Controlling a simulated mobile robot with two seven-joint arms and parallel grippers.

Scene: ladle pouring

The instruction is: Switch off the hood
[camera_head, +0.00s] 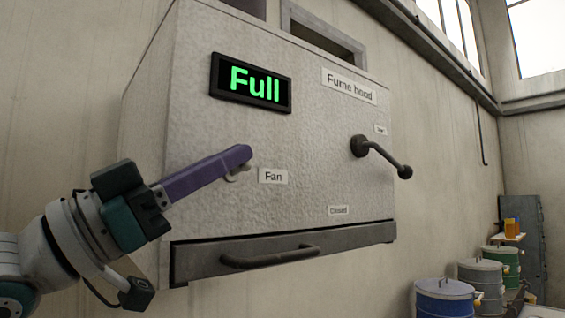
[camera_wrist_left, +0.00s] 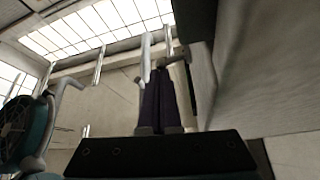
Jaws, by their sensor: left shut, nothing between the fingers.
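The fume hood (camera_head: 310,180) is a large grey speckled box on the wall in the head view. Its black display (camera_head: 251,83) reads "Full" in green. A small pale fan knob (camera_head: 237,173) sits left of the "Fan" label (camera_head: 273,176), partly hidden by my left gripper. My left gripper (camera_head: 243,154) has purple fingers, shut and empty, with the tips at or just in front of the knob; I cannot tell whether they touch. The shut fingers (camera_wrist_left: 160,85) also show in the left wrist view, beside the hood's face. My right gripper is not in view.
A dark lever (camera_head: 385,157) sticks out at the hood's right, with a "Closed" label (camera_head: 338,211) below it. A dark handle bar (camera_head: 270,257) runs along the hood's lower front. Several drums, one of them blue (camera_head: 445,298), stand at lower right.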

